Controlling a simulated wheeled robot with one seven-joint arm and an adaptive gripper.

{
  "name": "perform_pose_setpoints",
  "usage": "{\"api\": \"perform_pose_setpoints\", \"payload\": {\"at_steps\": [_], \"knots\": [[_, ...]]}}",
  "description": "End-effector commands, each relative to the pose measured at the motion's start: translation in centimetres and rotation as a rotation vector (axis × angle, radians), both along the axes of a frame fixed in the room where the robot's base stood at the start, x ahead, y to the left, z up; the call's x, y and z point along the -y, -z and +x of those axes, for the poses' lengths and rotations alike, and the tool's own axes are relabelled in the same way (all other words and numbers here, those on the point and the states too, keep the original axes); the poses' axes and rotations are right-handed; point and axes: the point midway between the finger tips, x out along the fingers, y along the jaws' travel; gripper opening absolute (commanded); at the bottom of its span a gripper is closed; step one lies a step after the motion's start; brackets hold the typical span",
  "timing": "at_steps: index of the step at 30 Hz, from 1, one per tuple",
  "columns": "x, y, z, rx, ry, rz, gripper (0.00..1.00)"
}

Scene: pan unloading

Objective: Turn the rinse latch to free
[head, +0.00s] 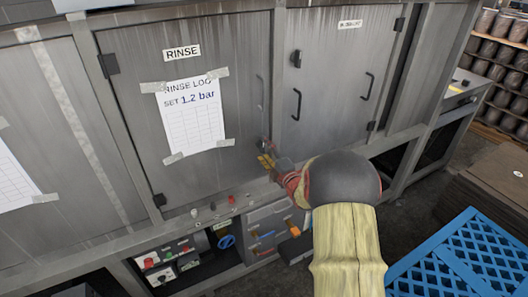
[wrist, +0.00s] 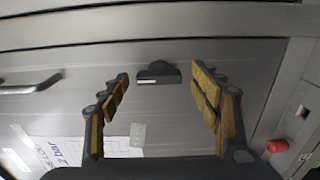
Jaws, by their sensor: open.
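The rinse door (head: 225,45) is a grey metal panel labelled RINSE, with a taped paper log (head: 193,118). Its latch shows in the wrist view as a small dark knob (wrist: 158,72) with a pale strip, lying crosswise near the door's edge. My gripper (wrist: 160,95) is open, with yellow-padded fingers on either side of the latch and a gap to each. In the head view my gripper (head: 267,161) is at the door's lower right corner, and it and my arm largely hide the latch. I cannot tell whether the fingers reach to the latch's depth.
A door handle (wrist: 30,87) is at the left in the wrist view. A red knob (wrist: 277,146) sits on the ledge near the right finger. The neighbouring door has a dark latch (head: 297,58). A blue crate (head: 465,262) stands at lower right.

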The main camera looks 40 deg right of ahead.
Motion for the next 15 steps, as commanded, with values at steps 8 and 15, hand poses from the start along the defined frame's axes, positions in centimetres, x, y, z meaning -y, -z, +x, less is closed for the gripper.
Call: {"api": "perform_pose_setpoints", "payload": {"at_steps": [8, 15], "knots": [[0.18, -0.1, 0.87, 0.001, 0.0, 0.0, 0.64], [0.19, -0.09, 0.84, 0.001, 0.0, 0.0, 0.57]]}}
